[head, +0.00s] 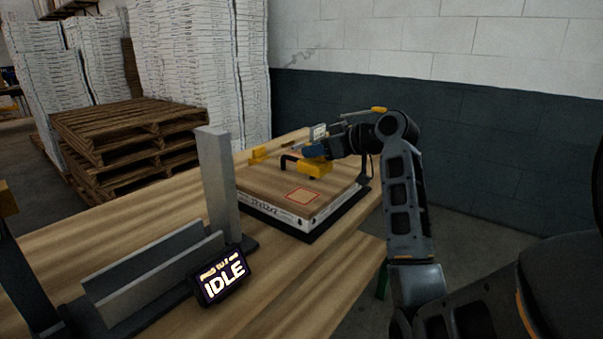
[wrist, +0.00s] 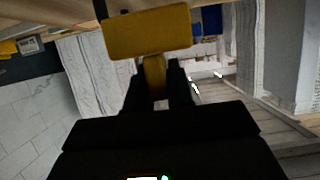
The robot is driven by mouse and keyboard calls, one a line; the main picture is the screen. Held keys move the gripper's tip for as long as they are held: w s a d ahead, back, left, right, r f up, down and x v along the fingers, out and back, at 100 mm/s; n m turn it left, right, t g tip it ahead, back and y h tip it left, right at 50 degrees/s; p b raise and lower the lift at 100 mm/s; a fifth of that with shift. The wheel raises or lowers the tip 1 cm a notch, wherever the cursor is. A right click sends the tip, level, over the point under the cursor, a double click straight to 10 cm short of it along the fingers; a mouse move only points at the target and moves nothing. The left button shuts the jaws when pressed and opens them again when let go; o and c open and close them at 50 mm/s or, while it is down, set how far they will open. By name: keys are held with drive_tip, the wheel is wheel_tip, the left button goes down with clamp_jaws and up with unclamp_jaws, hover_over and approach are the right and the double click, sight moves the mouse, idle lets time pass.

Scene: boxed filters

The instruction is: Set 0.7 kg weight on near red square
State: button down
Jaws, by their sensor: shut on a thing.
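A yellow weight (head: 314,169) is held over the far part of the boxed filter's wood-coloured top (head: 268,187). In the wrist view the weight (wrist: 147,33) is a yellow block with a narrower yellow stem between my fingers. My gripper (wrist: 154,80) is shut on that stem; in the head view it comes in from the right. The near red square (head: 302,195) is an outline on the top, bare, nearer than the weight. I cannot tell whether the weight touches the top. No mass marking is readable.
Another yellow weight (head: 258,155) is at the box's far left edge. A black bent handle (head: 289,161) stands close left of the held weight. A grey upright plate (head: 216,185) and a display reading IDLE (head: 222,276) are at left. Pallets (head: 125,140) stand behind.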

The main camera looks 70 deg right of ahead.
sight(303, 162)
drive_tip(key=shift+w+a+f, duration=0.95)
drive_tip(key=shift+w+a, duration=0.25)
drive_tip(key=shift+w, duration=0.05)
drive_tip(key=shift+f+p, duration=0.4)
drive_tip(key=shift+f, duration=1.6)
drive_tip(key=shift+f, duration=0.15)
drive_tip(key=c, duration=1)
unclamp_jaws()
drive_tip(key=b+v, duration=0.1)
drive_tip(key=v, duration=1.1)
